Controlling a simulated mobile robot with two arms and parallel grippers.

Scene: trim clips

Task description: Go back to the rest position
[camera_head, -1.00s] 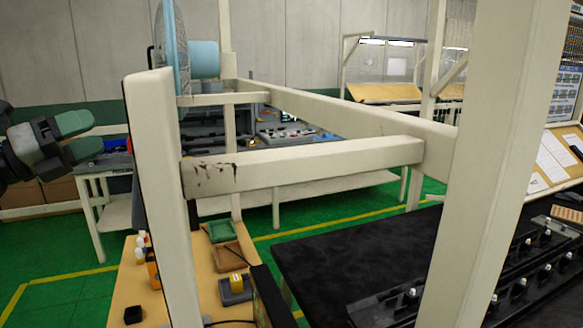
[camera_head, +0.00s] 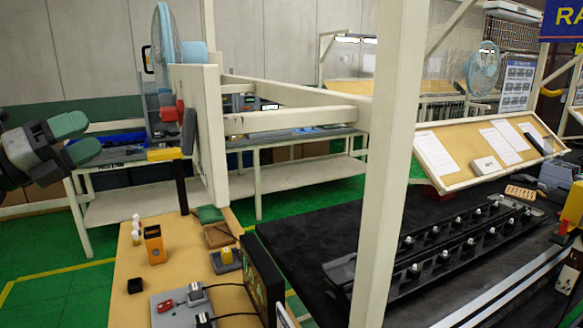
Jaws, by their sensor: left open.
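My left gripper (camera_head: 76,138) is at the left edge of the view, raised in the air. Its two green-tipped fingers are apart and nothing is between them. It is clear of the tables and the white frame. My right gripper is not in this view. A black rail fixture (camera_head: 440,245) with several clip-like pieces along it lies on the dark table (camera_head: 290,238) at the right, far from my left gripper.
White frame posts (camera_head: 385,150) stand close in front. A wooden side table (camera_head: 150,285) holds an orange box (camera_head: 154,244), small trays and a grey switch box (camera_head: 185,305). A slanted board with papers (camera_head: 490,150) is at the right. Green floor (camera_head: 50,250) is open at the left.

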